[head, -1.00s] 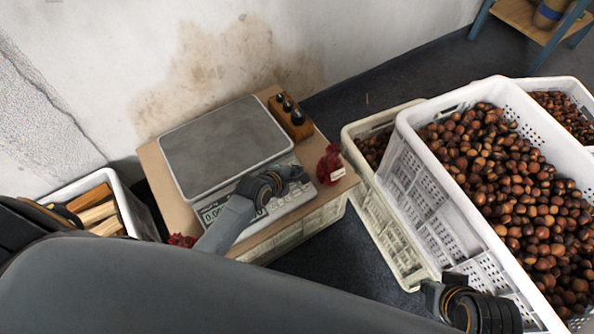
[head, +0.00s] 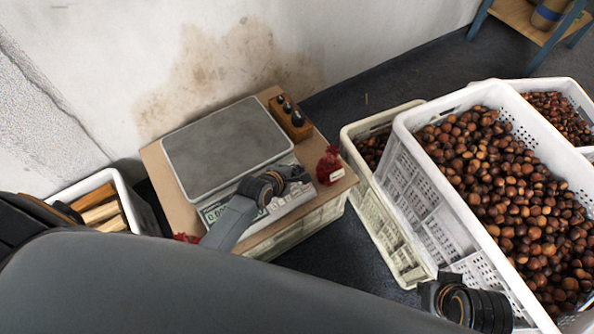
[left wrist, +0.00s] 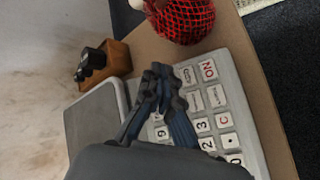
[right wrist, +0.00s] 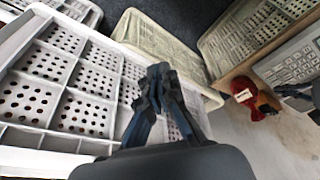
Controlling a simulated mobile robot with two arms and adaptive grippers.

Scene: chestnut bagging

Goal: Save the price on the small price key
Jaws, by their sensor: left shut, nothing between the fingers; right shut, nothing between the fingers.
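The scale has a grey weighing plate (head: 225,145) and a pale keypad (head: 293,202) along its front, with a partly covered display (head: 213,212). In the left wrist view the keypad (left wrist: 232,115) shows white keys, including ON, 3, 2 and C. The price key's label cannot be made out. My left gripper (head: 301,176) is shut and empty over the keypad, and its fingers (left wrist: 162,78) hide some keys. Whether the tips touch a key cannot be told. My right gripper (head: 430,284) is shut and empty beside the big chestnut crate; it also shows in the right wrist view (right wrist: 158,75).
The scale stands on a brown board (head: 160,165). A red net bag (head: 328,167) and a wooden block with dark weights (head: 290,117) sit beside it. White crates with chestnuts (head: 410,160) stand at right. A white box of wood (head: 130,195) stands at left.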

